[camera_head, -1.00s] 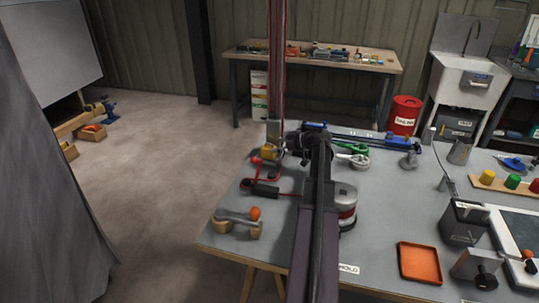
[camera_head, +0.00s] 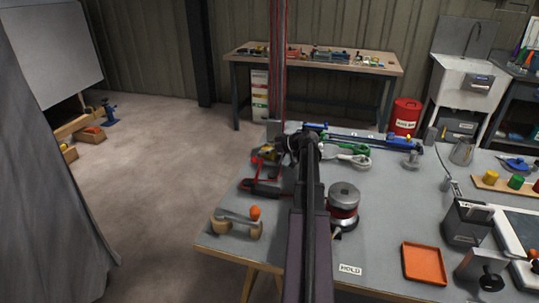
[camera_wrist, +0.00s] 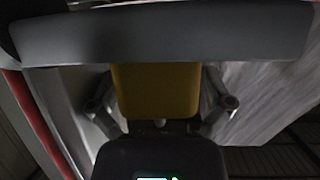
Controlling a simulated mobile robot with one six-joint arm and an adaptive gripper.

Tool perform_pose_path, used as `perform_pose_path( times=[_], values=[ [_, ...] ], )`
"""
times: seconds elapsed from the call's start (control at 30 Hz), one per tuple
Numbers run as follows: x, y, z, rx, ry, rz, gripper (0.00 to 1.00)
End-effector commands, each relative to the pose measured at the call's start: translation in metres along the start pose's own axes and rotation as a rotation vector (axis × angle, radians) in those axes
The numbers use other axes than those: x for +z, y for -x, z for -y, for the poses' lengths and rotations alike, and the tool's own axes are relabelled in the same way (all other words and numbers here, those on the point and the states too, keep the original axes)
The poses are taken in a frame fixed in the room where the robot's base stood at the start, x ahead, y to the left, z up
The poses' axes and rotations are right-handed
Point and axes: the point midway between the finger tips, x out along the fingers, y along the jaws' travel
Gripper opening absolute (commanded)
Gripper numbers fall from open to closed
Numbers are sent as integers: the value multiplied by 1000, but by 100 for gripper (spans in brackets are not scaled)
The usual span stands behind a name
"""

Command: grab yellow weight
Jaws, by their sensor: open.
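A yellow block (camera_wrist: 155,90) shows in the wrist view between the two fingers of my open gripper (camera_wrist: 160,108). A dark bar crosses the top of that view and hides what lies beyond. I cannot tell whether the fingers touch the block. In the head view a small yellow thing (camera_head: 268,149) shows at the far left corner of the grey table, beside the end of my arm; it looks like the same block. My gripper is mostly hidden there by my own arm.
The grey table (camera_head: 385,215) holds a silver and red cylinder (camera_head: 343,202), a green-handled tool (camera_head: 345,149), an orange tray (camera_head: 424,264) and a tool with an orange ball (camera_head: 255,212). Yellow, green and red cylinders stand on a wooden strip (camera_head: 503,186) at right. Open floor (camera_head: 165,165) lies left.

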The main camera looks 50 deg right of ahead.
Motion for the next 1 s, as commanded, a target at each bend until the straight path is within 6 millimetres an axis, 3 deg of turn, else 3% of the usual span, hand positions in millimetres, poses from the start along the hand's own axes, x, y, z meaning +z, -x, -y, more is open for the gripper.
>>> perform_pose_path(
  times=[0.53, 0.57, 0.87, 1.0],
  values=[
    [0, 0, 0, 2, 0, 0, 100],
    [0, 0, 0, 2, 0, 0, 94],
    [0, 0, 0, 1, 0, 1, 5],
    [0, 0, 0, 1, -1, 0, 4]
  ],
)
